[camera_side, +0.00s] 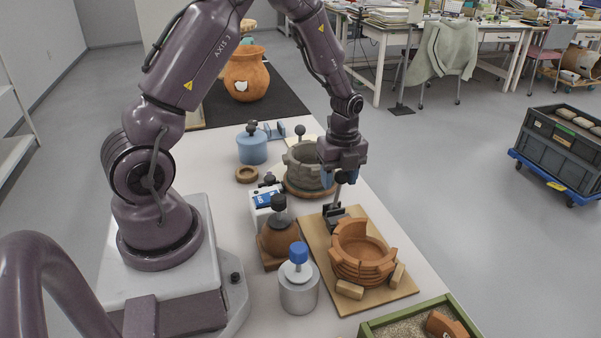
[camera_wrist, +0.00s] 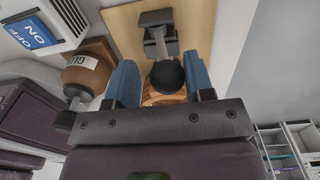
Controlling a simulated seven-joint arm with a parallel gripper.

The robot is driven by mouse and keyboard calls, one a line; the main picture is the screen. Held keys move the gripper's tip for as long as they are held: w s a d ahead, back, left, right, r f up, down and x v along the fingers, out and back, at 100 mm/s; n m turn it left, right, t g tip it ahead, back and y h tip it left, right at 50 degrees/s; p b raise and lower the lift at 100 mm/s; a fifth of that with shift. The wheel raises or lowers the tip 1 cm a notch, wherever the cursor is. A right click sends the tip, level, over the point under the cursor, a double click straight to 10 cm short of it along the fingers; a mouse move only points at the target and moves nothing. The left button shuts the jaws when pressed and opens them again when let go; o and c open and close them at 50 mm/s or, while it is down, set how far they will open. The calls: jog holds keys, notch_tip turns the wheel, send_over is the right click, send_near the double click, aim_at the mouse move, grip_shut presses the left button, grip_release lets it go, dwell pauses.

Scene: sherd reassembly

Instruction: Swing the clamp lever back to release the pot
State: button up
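The terracotta pot (camera_side: 365,262), with a gap in its upper wall, stands on a wooden board (camera_side: 318,248), wedged by small wooden blocks. A dark clamp (camera_side: 336,213) sits at the board's far end behind the pot; its base also shows in the wrist view (camera_wrist: 159,38). Its lever (camera_side: 338,194) rises upright to my gripper (camera_side: 338,178). In the wrist view, the lever's round black knob (camera_wrist: 168,77) lies between the blue fingers of my gripper (camera_wrist: 161,74), nearer the right finger. The fingers look open, with a gap on the left. The pot is mostly hidden there.
A brown glue pot (camera_side: 279,240), a switch box (camera_side: 262,212) and a blue-capped jar (camera_side: 298,285) stand left of the board. A grey pot (camera_side: 304,165) on a turntable stands behind the clamp. A sand tray (camera_side: 375,328) is at the front right.

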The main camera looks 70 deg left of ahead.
jog(key=shift+s+f+t, duration=0.45)
jog(key=shift+s+t, duration=0.2)
jog(key=shift+s, duration=0.55)
jog(key=shift+s+f+t, duration=0.4)
jog(key=shift+s+t, duration=0.2)
jog(key=shift+s, duration=0.55)
jog(key=shift+s+f+t, duration=0.45)
jog(key=shift+s+t, duration=0.2)
jog(key=shift+s, duration=0.55)
jog(key=shift+v, duration=2.7)
jog(key=shift+r, duration=0.15)
jog(key=s+d+r+n+t, duration=0.1)
jog(key=s+d+r+n, duration=0.2)
jog(key=d+r+n, duration=0.3)
jog(key=s+d+r+n+t, duration=0.1)
jog(key=s+d+r+n, duration=0.2)
jog(key=d+r+n, duration=0.4)
notch_tip(320, 180, up, 9)
jog(key=n, duration=0.5)
jog(key=shift+s+d, duration=0.2)
jog(key=shift+s, duration=0.2)
